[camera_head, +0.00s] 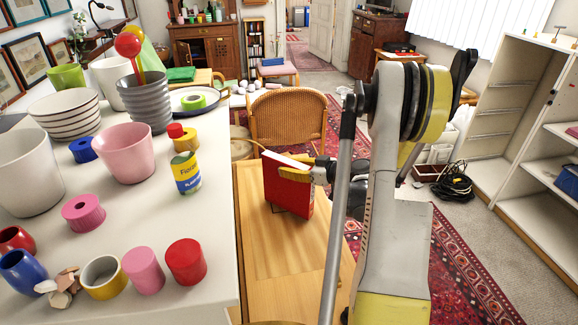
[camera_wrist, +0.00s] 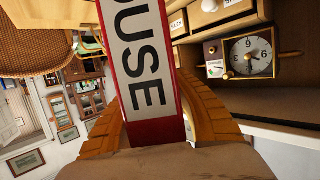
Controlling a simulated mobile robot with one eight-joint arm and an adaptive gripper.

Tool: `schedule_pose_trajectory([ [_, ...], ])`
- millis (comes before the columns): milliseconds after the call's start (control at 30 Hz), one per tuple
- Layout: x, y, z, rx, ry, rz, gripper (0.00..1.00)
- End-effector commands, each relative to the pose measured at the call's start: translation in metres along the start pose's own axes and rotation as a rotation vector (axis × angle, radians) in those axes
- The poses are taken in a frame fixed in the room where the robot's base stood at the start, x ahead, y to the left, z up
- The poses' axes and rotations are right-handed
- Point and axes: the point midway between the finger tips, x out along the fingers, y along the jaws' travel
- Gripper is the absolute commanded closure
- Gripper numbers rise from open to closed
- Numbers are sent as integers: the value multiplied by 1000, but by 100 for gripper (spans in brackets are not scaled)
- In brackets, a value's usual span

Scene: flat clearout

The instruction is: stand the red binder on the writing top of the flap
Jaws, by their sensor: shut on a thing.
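The red binder (camera_head: 288,188) is upright in the head view, over the light wooden flap (camera_head: 285,265). Its lower edge is at or just above the wood; I cannot tell whether it touches. My gripper (camera_head: 318,171) reaches in from the right and is shut on the binder. In the wrist view the red binder (camera_wrist: 113,38) shows its spine with a white label reading "OUSE". It lies between the yellow-brown fingers of my gripper (camera_wrist: 155,88). My arm hides part of the flap's right side.
A white table (camera_head: 130,235) with pots, cups and a tin (camera_head: 186,173) borders the flap on the left. A wicker chair (camera_head: 288,120) stands behind it. The wrist view shows a clock (camera_wrist: 250,55) and small drawers (camera_wrist: 205,12). The flap's front is clear.

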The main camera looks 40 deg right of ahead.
Motion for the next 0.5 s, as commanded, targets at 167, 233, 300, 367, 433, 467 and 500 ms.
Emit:
schedule_pose_trajectory([
  [167, 0, 0, -1, 0, 1, 0, 100],
  [233, 0, 0, -1, 0, 1, 0, 100],
  [300, 0, 0, -1, 0, 1, 0, 100],
  [367, 0, 0, 0, 0, 1, 0, 100],
  [433, 0, 0, 1, 0, 1, 0, 100],
  [467, 1, 0, 2, 0, 1, 0, 100],
  [500, 1, 0, 2, 0, 1, 0, 100],
])
